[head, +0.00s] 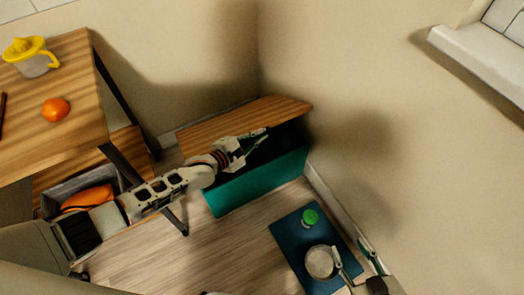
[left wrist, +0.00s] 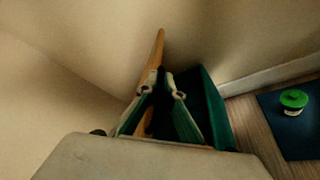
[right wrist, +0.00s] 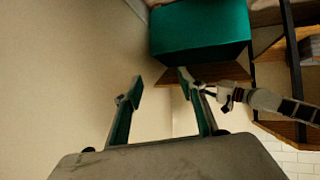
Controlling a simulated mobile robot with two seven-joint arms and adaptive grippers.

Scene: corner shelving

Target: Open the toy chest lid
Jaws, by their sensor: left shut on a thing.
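The toy chest is a teal box (head: 262,185) with a wooden lid (head: 245,119), in the corner on the floor. The lid is partly raised at its front edge, with a dark gap showing beneath it. My left gripper (head: 256,142) is at that edge, shut on the lid. In the left wrist view the lid (left wrist: 158,50) stands edge-on and runs down between the fingers (left wrist: 160,95), beside the teal box (left wrist: 213,105). My right gripper (right wrist: 160,80) is open and empty, apart from the teal box (right wrist: 200,30) in the right wrist view.
A blue mat (head: 290,249) on the floor bears a green-topped container (head: 310,216) and a round grey item (head: 321,263). A wooden shelf unit (head: 60,90) at left holds a yellow juicer (head: 33,62) and an orange (head: 55,110). Walls close in behind and right of the chest.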

